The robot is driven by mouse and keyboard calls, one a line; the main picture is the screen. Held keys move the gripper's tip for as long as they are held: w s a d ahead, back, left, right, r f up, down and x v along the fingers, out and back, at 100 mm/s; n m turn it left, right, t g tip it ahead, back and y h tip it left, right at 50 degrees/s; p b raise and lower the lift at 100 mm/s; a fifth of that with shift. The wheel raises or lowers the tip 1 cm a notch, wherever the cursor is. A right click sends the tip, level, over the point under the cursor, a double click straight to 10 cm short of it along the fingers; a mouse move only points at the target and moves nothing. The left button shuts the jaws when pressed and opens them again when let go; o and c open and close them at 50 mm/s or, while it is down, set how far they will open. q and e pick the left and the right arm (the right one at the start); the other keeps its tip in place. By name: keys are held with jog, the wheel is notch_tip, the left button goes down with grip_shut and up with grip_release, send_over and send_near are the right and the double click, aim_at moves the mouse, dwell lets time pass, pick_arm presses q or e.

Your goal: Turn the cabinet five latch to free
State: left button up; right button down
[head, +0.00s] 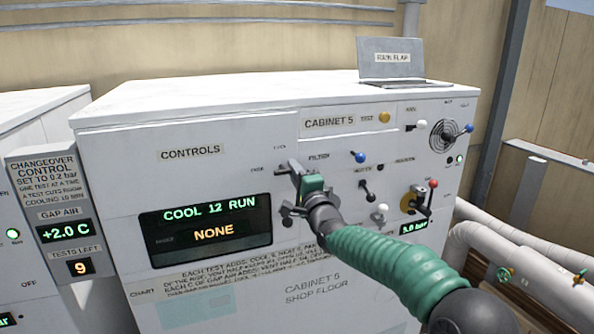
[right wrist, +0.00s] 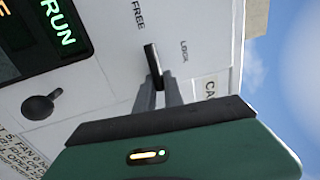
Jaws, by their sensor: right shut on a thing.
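Cabinet 5 (head: 110,180) is a white cabinet with a "CABINET 5" label and a controls panel on its front. My right gripper (head: 293,170) reaches the front between the display and the filter controls. In the right wrist view my right gripper (right wrist: 157,88) is shut on the dark latch handle (right wrist: 151,58), which stands between its fingertips. The printed words FREE and LOCK lie above the handle, to its left and right. The handle's exact angle is hard to tell, and the gripper hides its base. My left gripper is not in view.
The display (head: 206,230) reads COOL 12 RUN and NONE. A black knob (right wrist: 42,105) sits near the latch. A blue knob (head: 359,157), a white knob (head: 380,213) and a red-tipped lever (head: 431,190) are to the right. Pale pipes (head: 510,245) run at the right.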

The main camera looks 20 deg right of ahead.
jog(key=shift+d+r, duration=0.1)
jog(key=shift+r, duration=0.05)
jog(key=c, duration=1.5)
grip_release()
jog(key=shift+s, duration=0.1)
jog(key=shift+o, duration=0.2)
jog(key=s+f+b, duration=0.3)
jog(key=s+b, duration=0.3)
jog(key=s, duration=1.1)
jog(key=shift+d+f, duration=0.2)
jog(key=shift+d, duration=0.1)
jog(key=shift+d, duration=0.1)
